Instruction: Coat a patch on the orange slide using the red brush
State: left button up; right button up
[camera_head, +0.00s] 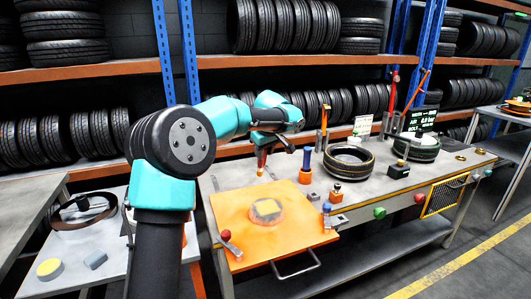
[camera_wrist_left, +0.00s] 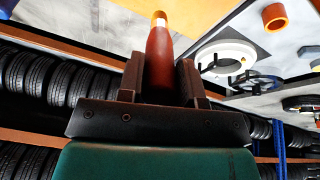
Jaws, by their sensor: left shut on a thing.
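The orange slide (camera_head: 235,218) lies on the near left part of the workbench. A yellow patch (camera_head: 267,208) sits on a round greyish spot in its middle. My left gripper (camera_head: 263,148) is above the slide's far edge and is shut on the red brush (camera_head: 261,164), which points down. In the left wrist view the red brush handle (camera_wrist_left: 159,62) stands between the two dark fingers (camera_wrist_left: 159,80), with a pale band and an orange part at its far end. The brush tip appears apart from the patch. My right gripper is not in view.
A red-knobbed part (camera_head: 226,236) and a blue-knobbed part (camera_head: 326,210) stand at the slide's sides. An orange holder (camera_head: 305,176) and a tyre (camera_head: 349,163) are to the right. A metal handle (camera_head: 297,268) sticks out in front. Tyre racks fill the back.

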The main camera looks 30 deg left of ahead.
aim_at(264, 160)
pick_arm(q)
jog(key=shift+f, duration=2.5)
jog(key=shift+r, duration=0.4)
